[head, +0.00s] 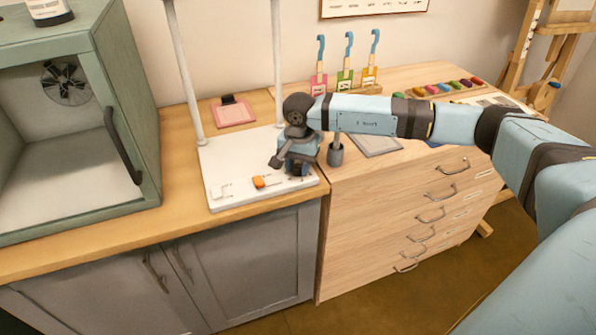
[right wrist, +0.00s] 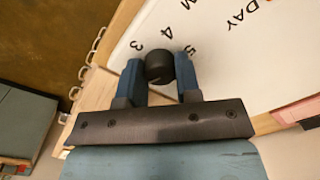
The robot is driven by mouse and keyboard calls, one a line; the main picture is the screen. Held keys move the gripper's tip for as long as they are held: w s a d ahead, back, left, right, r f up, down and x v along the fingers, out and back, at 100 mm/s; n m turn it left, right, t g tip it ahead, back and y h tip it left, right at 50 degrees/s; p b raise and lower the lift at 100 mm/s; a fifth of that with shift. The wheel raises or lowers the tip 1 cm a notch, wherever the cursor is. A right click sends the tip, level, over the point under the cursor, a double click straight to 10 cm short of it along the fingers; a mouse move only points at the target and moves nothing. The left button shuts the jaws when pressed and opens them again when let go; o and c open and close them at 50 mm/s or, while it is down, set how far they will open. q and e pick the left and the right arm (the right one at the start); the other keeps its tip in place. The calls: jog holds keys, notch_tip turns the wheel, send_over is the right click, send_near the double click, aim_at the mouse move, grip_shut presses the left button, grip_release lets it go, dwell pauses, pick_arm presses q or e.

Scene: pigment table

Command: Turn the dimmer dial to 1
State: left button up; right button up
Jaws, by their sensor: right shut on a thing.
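The dimmer dial (right wrist: 159,68) is a dark round knob on a white panel, printed with 3, 4 and 5 around it in the right wrist view. My right gripper (right wrist: 158,76) has one blue finger on each side of the dial and is shut on it. In the head view my right gripper (head: 297,168) reaches down at the front right of the white base (head: 228,167), and it mostly hides the dial. No pointer mark on the dial can be made out, and the figure 1 is not visible. My left gripper is out of view.
An orange switch (head: 258,182) sits on the base left of my right gripper. Two white posts (head: 276,60) rise from the base. A dark grey cup (head: 335,152) stands close on the right. A green cabinet (head: 135,90) stands at the left.

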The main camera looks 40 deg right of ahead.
jog(key=n+b, duration=0.1)
jog(key=n, duration=0.1)
jog(key=shift+f+n+b, duration=0.1)
jog(key=shift+n+b, duration=0.25)
jog(key=shift+n, duration=0.05)
jog(key=shift+n+b, duration=0.55)
jog(key=shift+n, duration=0.35)
jog(key=shift+n+b, duration=0.45)
jog(key=shift+n, duration=0.35)
jog(key=shift+n+b, duration=0.5)
jog(key=shift+n, duration=1.1)
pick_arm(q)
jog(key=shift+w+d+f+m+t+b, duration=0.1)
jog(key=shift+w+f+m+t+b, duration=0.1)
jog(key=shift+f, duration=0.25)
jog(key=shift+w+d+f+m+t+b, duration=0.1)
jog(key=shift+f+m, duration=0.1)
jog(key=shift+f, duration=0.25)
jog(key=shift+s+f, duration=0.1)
pick_arm(e)
jog(key=o, duration=0.9)
jog(key=shift+r, duration=0.2)
